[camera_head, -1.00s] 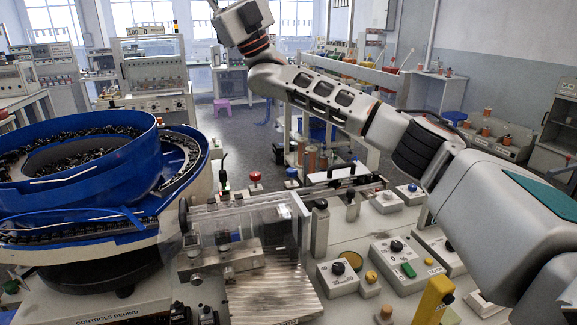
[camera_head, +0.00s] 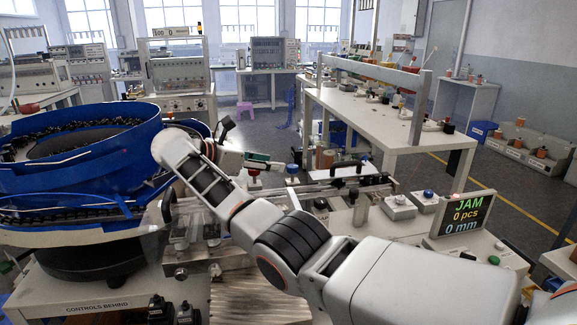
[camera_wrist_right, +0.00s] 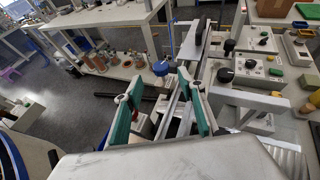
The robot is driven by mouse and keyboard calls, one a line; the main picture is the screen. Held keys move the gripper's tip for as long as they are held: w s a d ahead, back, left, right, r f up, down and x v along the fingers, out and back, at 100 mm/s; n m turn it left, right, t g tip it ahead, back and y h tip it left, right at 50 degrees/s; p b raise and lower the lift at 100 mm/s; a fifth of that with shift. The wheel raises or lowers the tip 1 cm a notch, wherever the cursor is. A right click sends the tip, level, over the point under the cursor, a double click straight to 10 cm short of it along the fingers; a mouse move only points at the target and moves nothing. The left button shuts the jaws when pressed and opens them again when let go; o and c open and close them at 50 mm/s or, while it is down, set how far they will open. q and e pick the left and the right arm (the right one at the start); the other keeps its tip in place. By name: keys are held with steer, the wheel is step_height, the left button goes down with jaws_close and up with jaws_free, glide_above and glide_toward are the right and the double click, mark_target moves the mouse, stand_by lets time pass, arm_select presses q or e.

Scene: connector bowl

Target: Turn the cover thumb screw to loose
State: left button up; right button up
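The clear cover (camera_head: 186,226) stands on the machine between the blue bowl and the control boxes, largely hidden behind my right arm. A dark round knob (camera_head: 168,204) shows at its left end; I cannot tell whether this is the cover thumb screw. My right gripper (camera_head: 262,163) is above and behind the cover in the head view, its green-padded finger pointing right. In the right wrist view, the two green-padded fingers (camera_wrist_right: 158,80) are apart with nothing held between them. A metal rail and small fittings lie beyond and below them. My left gripper is out of view.
The blue feeder bowl (camera_head: 85,150) stands close on the left. A display (camera_head: 466,214) reads JAM, 0 pcs, 0 mm. Control boxes (camera_head: 399,207) stand on the right. A red button (camera_head: 254,180) is below my right gripper. A white table (camera_head: 375,120) is behind.

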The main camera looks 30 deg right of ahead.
mark_target(291, 166)
steer(key=shift+d+f, duration=0.15)
steer(key=shift+f, duration=0.1)
steer(key=x, duration=0.7)
steer(key=shift+d, duration=0.1)
steer(key=c, duration=1.1)
